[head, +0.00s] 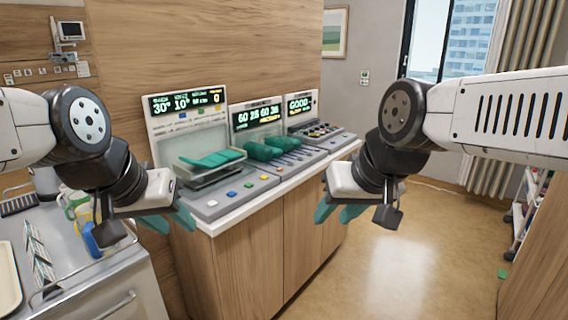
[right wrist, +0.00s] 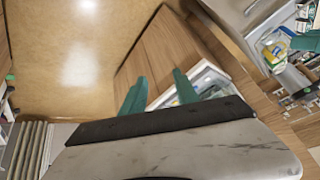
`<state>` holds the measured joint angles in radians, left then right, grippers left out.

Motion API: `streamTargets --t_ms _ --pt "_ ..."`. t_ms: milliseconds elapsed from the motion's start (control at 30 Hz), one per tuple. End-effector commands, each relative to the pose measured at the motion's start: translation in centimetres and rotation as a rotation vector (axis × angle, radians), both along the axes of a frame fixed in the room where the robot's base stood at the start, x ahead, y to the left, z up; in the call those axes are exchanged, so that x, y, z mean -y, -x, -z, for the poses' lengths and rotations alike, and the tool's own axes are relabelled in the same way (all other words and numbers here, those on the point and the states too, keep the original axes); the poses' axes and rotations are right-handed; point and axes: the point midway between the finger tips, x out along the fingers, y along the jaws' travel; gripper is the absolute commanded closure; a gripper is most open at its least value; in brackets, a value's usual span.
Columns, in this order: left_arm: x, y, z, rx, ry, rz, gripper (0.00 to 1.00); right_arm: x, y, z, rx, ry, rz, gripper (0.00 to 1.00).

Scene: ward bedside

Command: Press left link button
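Three device panels stand on a wooden cabinet: a left panel (head: 188,103) reading 30° and 10°, a middle panel (head: 256,114) with several numbers, and a right panel (head: 299,103) reading GOOD. I cannot tell which is the left link button. My left gripper (head: 170,220) is open and empty, in front of the cabinet's left end. My right gripper (head: 335,212) is open and empty, right of the consoles; its teal fingers show apart in the right wrist view (right wrist: 159,92).
A green model (head: 212,159) lies on the left panel's raised platform, with green shapes (head: 275,148) on the middle one. A metal cart (head: 100,275) with a jug and cards stands at the left.

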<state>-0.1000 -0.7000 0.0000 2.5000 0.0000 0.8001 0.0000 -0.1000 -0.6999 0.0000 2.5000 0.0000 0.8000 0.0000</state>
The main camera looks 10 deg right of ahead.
Motion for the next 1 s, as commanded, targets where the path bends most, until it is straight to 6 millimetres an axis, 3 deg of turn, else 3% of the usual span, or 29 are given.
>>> streamTargets --t_ms 267,400,467,1000 --pt "0.0 0.0 0.0 0.0 0.0 0.0 0.64 0.0 0.0 0.0 0.0 0.0 0.0 0.64" --pt "0.0 0.0 0.0 0.0 0.0 0.0 0.64 0.0 0.0 0.0 0.0 0.0 0.0 0.91" --pt "0.0 0.0 0.0 0.0 0.0 0.0 0.64 0.0 0.0 0.0 0.0 0.0 0.0 1.0" --pt "0.0 0.0 0.0 0.0 0.0 0.0 0.64 0.0 0.0 0.0 0.0 0.0 0.0 1.0"
